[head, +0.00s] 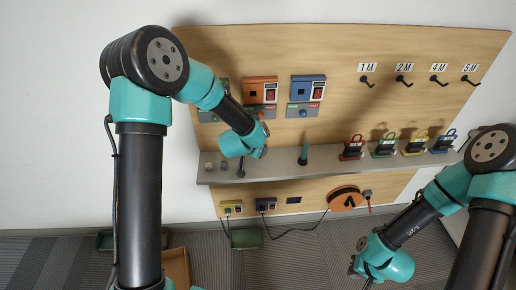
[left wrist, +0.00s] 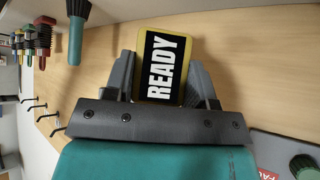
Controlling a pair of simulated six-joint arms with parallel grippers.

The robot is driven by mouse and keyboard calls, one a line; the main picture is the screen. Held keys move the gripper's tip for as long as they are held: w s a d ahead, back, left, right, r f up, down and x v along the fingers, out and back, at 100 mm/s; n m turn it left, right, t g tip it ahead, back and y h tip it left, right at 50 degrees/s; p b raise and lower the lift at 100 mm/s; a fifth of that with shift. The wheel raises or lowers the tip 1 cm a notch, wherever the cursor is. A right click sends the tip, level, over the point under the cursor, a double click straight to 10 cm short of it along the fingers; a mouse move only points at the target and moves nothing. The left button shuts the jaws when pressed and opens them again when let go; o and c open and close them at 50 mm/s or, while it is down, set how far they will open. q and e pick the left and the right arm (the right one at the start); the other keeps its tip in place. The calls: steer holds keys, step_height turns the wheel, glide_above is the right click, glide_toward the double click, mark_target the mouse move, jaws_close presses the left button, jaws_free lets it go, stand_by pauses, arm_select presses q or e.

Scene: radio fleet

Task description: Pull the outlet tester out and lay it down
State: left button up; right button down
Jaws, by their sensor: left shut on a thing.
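My left gripper (head: 262,153) is in front of the wooden board, just above the grey shelf. In the left wrist view its fingers (left wrist: 162,85) are shut on a yellow-edged block with a black and white READY label (left wrist: 163,65). I cannot tell from its face whether this block is the outlet tester. In the head view the block is hidden by my gripper. My right gripper (head: 359,273) is low at the right, in front of the floor, away from the shelf. Its fingertips are too small to judge.
The shelf (head: 330,160) carries small grey blocks, a green upright piece (head: 303,154) and several coloured radios (head: 352,148). Above stand an orange station and a blue station (head: 308,90). Hooks (head: 404,80) stick out at upper right. A cable reel (head: 345,198) hangs below.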

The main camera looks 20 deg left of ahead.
arm_select(q)
steer(key=shift+f, duration=3.3)
steer(key=o, duration=1.4)
steer(key=shift+c, duration=0.2)
steer(key=v, duration=1.7)
steer(key=shift+s+r, duration=0.15)
steer(key=s+f+n+g, duration=0.2)
steer(key=s+f, duration=0.3)
steer(key=f, duration=0.3)
steer(key=s+f+n+g, duration=0.1)
steer(key=s+f+g, duration=0.2)
steer(key=s+f, duration=0.3)
steer(key=s+f+n+g+h, duration=0.1)
steer(key=s+f, duration=0.4)
steer(key=f, duration=0.7)
steer(key=shift+s+d+n+g, duration=0.25)
steer(key=shift+d+n+g, duration=0.15)
steer(key=shift+n+g, duration=0.4)
